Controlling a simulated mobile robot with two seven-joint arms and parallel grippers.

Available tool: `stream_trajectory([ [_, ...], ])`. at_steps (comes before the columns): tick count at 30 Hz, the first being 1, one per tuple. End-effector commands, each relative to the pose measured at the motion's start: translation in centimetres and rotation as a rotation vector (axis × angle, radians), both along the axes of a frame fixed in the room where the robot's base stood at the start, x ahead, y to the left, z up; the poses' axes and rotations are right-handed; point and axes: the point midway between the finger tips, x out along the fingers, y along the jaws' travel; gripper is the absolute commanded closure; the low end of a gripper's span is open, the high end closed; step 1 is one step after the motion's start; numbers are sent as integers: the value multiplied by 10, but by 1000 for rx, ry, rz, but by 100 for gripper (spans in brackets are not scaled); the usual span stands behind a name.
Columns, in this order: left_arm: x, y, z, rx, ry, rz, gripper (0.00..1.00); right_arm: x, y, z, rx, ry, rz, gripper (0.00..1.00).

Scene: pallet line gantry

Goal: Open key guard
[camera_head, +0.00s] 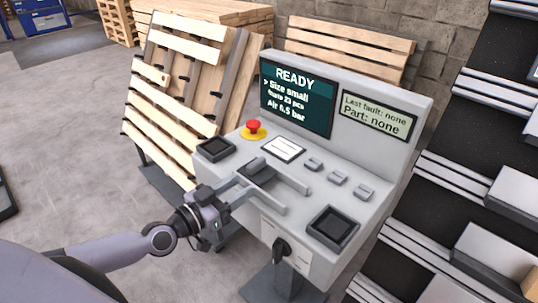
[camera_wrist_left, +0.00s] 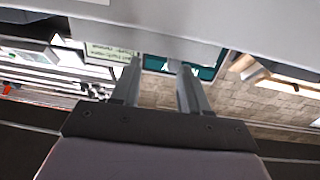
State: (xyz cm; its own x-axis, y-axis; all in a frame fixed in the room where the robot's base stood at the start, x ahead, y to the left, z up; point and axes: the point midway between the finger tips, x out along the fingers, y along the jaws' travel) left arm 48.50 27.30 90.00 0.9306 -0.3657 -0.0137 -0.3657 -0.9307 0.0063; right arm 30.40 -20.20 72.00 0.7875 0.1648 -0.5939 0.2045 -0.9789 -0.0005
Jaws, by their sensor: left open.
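A grey control console (camera_head: 385,105) stands in the middle of the head view. A dark grey raised piece, perhaps the key guard (camera_head: 257,170), sits on its sloped top between light grey bars; I cannot tell how far it is lifted. My left gripper (camera_head: 249,186) reaches in from the left, low over the panel's front edge beside this piece. Its two fingers (camera_wrist_left: 158,85) are apart with nothing between them in the left wrist view. Whether they touch the piece is unclear. A black key-like handle (camera_head: 282,249) is on the console's front face. My right gripper is not seen.
A red stop button (camera_head: 253,127), small grey buttons (camera_head: 337,178) and black square recesses (camera_head: 332,228) share the panel. The screen (camera_head: 297,98) reads READY. Wooden pallets (camera_head: 175,95) lean behind left; black-and-silver racking (camera_head: 450,190) stands right. Open floor (camera_head: 70,150) lies left.

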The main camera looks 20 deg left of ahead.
Motion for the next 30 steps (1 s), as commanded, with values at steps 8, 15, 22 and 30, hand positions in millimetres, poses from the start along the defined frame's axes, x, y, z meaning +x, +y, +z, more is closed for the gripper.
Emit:
stream_trajectory([
  [8,14,17,11,1,-14,41,55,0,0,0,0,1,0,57],
  [15,37,9,12,0,-16,40,55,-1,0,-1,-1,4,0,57],
  [22,63,0,11,0,-15,40,55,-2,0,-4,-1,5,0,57],
  [30,77,-6,11,1,-12,39,55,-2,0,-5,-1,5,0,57],
])
